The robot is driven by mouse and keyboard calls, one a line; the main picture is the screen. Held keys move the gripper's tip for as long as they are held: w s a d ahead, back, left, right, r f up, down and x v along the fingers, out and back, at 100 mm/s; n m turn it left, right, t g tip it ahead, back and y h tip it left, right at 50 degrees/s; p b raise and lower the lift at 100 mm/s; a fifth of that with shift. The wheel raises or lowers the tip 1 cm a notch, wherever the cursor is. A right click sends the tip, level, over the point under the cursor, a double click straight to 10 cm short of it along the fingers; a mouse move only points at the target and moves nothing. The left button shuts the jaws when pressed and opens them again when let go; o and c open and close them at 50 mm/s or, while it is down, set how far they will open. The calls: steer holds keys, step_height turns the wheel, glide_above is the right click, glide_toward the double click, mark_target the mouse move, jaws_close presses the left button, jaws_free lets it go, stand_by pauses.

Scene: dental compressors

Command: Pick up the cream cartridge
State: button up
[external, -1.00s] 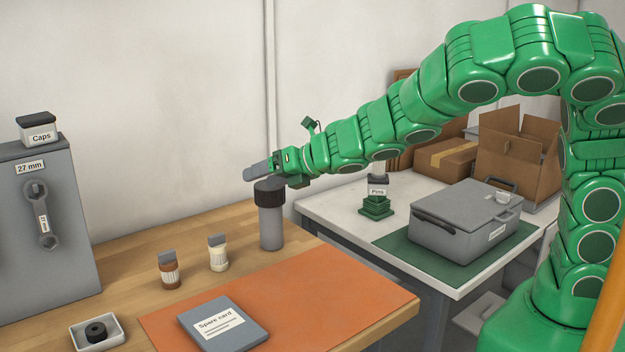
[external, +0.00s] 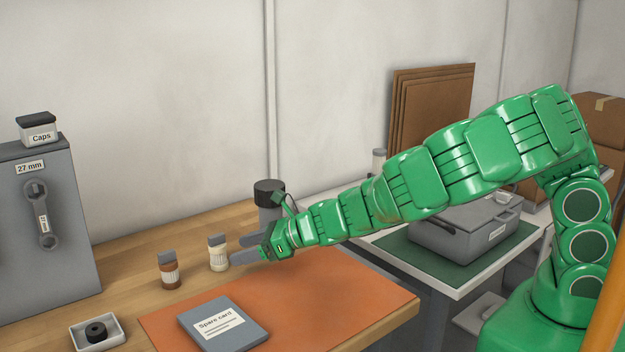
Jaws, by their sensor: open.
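The cream cartridge (external: 218,254) stands upright on the wooden bench, with a grey cap on top. A brown cartridge (external: 170,272) of the same shape stands to its left. My gripper (external: 236,250) is open and level, just right of the cream cartridge, with its grey fingers pointing left at it. The fingertips are at or very near the cartridge's right side; I cannot tell whether they touch it or reach around it.
A grey cylinder with a dark top (external: 269,195) stands behind my gripper. In front are an orange mat (external: 330,297), a grey spare card (external: 223,322) and a white tray (external: 112,342) holding a black ring. A grey panel (external: 50,240) stands at left. A grey case (external: 462,230) is on the right table.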

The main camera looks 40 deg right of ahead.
mark_target(226, 255)
steer(key=shift+x, duration=1.2)
steer(key=shift+w+a+f, duration=0.35)
steer(key=shift+w+f, duration=0.05)
steer(key=shift+w, duration=0.2)
steer(key=shift+w+a+f, duration=0.35)
steer(key=shift+w+f, duration=0.05)
steer(key=shift+w, duration=0.2)
steer(key=shift+x, duration=1.2)
steer(key=shift+r, duration=0.1)
steer(key=c, duration=1.1)
steer(key=shift+o, duration=0.2)
